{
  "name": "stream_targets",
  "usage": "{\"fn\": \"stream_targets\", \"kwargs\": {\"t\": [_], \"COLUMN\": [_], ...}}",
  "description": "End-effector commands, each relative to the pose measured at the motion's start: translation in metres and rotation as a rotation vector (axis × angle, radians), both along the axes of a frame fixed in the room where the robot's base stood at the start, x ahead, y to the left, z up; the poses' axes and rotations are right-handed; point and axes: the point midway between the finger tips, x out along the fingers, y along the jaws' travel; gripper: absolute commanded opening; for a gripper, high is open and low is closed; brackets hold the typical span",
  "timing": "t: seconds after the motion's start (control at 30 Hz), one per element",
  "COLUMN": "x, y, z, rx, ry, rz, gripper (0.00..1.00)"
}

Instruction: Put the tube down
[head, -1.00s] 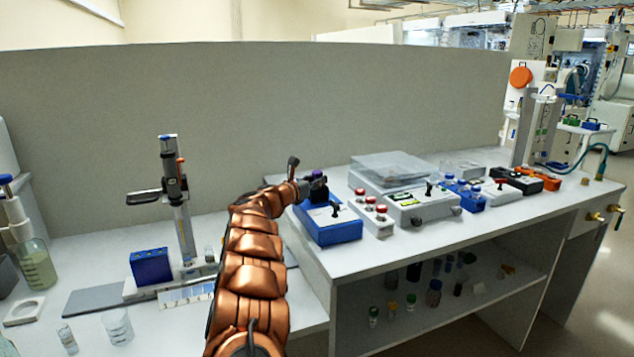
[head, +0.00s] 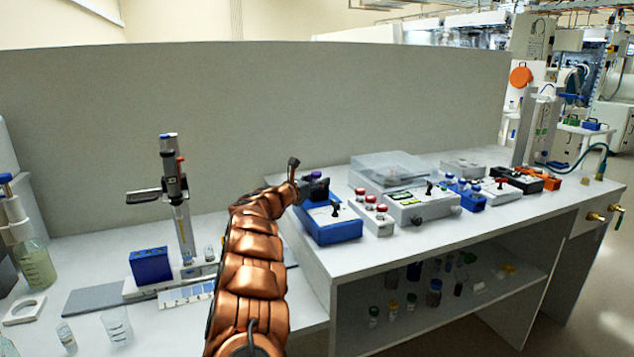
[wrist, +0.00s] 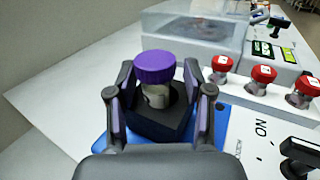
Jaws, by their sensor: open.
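The tube, with a purple cap (wrist: 155,68) and a pale body (wrist: 156,97), stands upright in a black holder (wrist: 160,124). The holder sits on a blue device with a white top (head: 335,232), also seen in the wrist view (wrist: 222,150). My gripper (wrist: 158,80) is open. Its two fingers stand on either side of the tube, with visible gaps to the cap. In the head view, my gripper (head: 308,186) is at the blue device's back left corner, and the purple cap (head: 316,175) shows small there. The tube's lower end is hidden in the holder.
Right of the blue device is a box with red knobs (head: 370,213), then a grey instrument (head: 422,208) and a clear-lidded box (head: 390,168). A grey partition (head: 250,110) stands behind. A stand (head: 178,205) is at left on the lower bench.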

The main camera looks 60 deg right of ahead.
Motion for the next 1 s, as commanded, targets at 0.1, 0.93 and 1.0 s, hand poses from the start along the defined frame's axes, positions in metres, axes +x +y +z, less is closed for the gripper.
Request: {"fn": "stream_targets", "kwargs": {"t": [0.1, 0.93, 1.0], "x": [0.000, 0.008, 0.009], "y": [0.000, 0.085, 0.093], "z": [0.002, 0.002, 0.001], "rx": [0.000, 0.002, 0.002], "ry": [0.000, -0.002, -0.001], "rz": [0.000, 0.001, 0.004], "gripper": [0.52, 0.52, 0.52]}}
